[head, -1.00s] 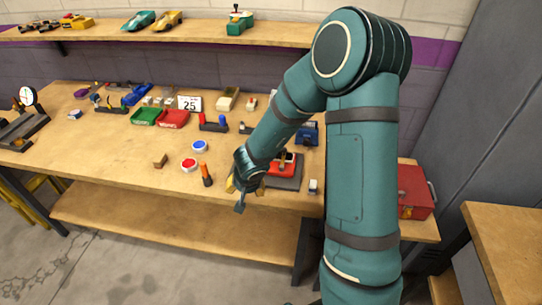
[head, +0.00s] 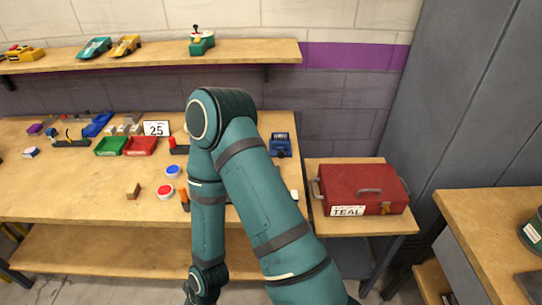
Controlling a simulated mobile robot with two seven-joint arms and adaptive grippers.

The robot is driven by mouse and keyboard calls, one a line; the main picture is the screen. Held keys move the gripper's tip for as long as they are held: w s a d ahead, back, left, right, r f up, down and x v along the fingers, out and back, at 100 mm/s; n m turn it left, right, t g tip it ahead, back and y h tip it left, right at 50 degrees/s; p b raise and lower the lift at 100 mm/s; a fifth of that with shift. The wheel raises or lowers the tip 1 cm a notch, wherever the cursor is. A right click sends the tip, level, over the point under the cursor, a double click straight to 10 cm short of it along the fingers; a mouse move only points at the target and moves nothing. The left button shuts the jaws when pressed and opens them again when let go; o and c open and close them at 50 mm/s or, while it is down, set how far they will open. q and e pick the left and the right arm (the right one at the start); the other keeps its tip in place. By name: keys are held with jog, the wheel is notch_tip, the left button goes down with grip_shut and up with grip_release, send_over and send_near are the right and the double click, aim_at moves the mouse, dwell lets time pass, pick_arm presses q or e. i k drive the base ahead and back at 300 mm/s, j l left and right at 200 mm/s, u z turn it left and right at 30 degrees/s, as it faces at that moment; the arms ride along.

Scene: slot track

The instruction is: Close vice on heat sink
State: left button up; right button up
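A blue device (head: 280,145), which looks like a small vice, stands at the back right of the workbench (head: 75,195). Its jaws are too small to tell open from shut. I cannot make out a heat sink; my arm hides part of the bench. My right arm comes in from the lower right, bends at an elbow in front of the bench, and its forearm hangs down past the bench's front edge. Its wrist is cut off at the bottom edge and the gripper is out of the picture. My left gripper is not in view.
A red toolbox (head: 362,189) labelled TEAL sits on a side table right of the bench. Green (head: 112,146) and red (head: 141,146) trays, a "25" sign (head: 156,128), red (head: 165,191) and blue (head: 173,171) round buttons stand on the bench. Its left front is clear.

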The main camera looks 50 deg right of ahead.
aim_at(280, 154)
jog(key=i+j, duration=0.15)
jog(key=j, duration=0.15)
jog(key=i+j, duration=0.2)
jog(key=i+j+z, duration=0.1)
jog(key=j, duration=0.3)
jog(key=i+j+z, duration=0.1)
jog(key=z, duration=1.35)
